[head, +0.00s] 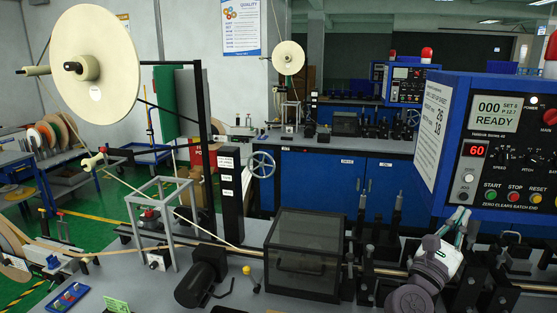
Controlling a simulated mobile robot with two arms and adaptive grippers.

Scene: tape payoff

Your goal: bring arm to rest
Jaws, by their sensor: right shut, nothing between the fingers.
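My right arm reaches in from the lower right, over the front bench (235,292). My right gripper (459,219) points upward in front of the blue control box (447,135). Its fingers are shut with nothing visible between them. It is close to the box's lower left corner in the picture; I cannot tell whether they touch. My left gripper is not in view.
A large cream tape reel (97,60) stands at the upper left, its tape running down to the bench. A dark covered box (304,252) and a black motor (201,280) stand left of my arm. Posts and rollers crowd around it. A similar station (330,150) stands behind.

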